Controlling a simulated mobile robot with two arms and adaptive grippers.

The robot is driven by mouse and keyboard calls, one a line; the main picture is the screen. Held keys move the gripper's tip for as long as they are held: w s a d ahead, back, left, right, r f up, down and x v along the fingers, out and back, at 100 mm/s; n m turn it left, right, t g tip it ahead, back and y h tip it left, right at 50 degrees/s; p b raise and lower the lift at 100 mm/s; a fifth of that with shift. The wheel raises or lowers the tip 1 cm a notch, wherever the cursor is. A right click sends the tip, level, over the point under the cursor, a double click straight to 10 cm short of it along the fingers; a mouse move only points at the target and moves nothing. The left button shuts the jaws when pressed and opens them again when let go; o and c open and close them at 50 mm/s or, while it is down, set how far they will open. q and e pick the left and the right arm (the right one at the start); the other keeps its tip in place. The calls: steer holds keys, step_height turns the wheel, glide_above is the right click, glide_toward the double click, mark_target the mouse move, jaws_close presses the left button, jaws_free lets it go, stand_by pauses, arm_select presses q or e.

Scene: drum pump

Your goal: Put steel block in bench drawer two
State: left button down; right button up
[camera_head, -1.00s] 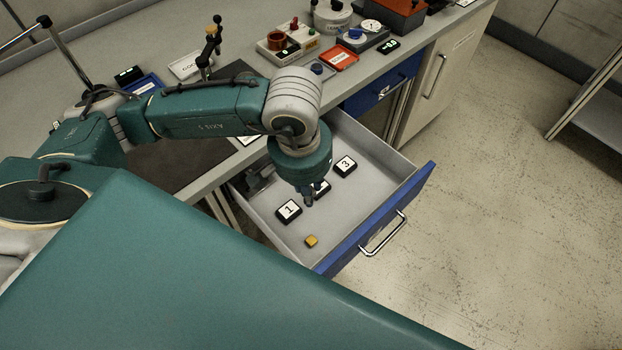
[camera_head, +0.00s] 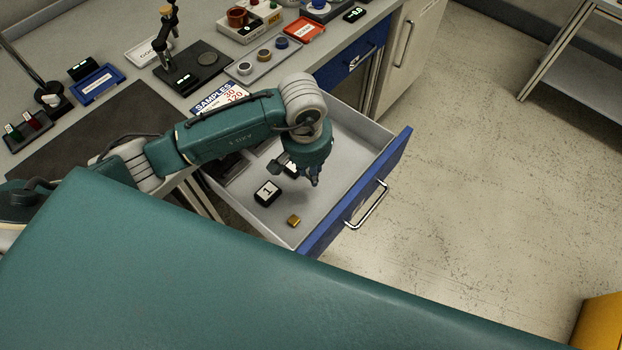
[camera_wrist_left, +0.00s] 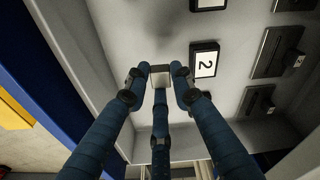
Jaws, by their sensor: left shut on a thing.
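The steel block (camera_wrist_left: 160,75) is a small grey cube between the fingertips of my left gripper (camera_wrist_left: 159,84) in the left wrist view. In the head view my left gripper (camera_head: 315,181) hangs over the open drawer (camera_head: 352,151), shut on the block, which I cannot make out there. The tile marked 2 (camera_wrist_left: 205,64) lies on the drawer floor beside the fingers in the wrist view; in the head view it is mostly hidden by the gripper. The tile marked 1 (camera_head: 267,193) lies left of the gripper. My right gripper is not in view.
The blue drawer front (camera_head: 385,178) has a metal handle. Dark slotted fittings (camera_wrist_left: 275,52) lie in the drawer. The workbench behind carries trays and a sign. The floor at right is mostly clear.

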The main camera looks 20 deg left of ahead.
mark_target(312, 190)
arm_select(q)
step_height(312, 190, down, 6)
steer(key=shift+r, duration=0.15)
steer(key=shift+f, duration=0.2)
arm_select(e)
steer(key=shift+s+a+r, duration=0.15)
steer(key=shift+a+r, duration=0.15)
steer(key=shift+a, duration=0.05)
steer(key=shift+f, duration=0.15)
arm_select(q)
steer(key=c, duration=1.5)
jaws_free()
steer(key=shift+f, duration=0.1)
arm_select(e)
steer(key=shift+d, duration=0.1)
arm_select(q)
steer(key=shift+r, duration=0.45)
steer(key=r, duration=0.3)
steer(key=s+r, duration=0.1)
steer(key=r, duration=0.7)
steer(key=shift+s+a+r+b, duration=0.15)
steer(key=shift+a+b, duration=0.05)
steer(key=shift+b, duration=0.1)
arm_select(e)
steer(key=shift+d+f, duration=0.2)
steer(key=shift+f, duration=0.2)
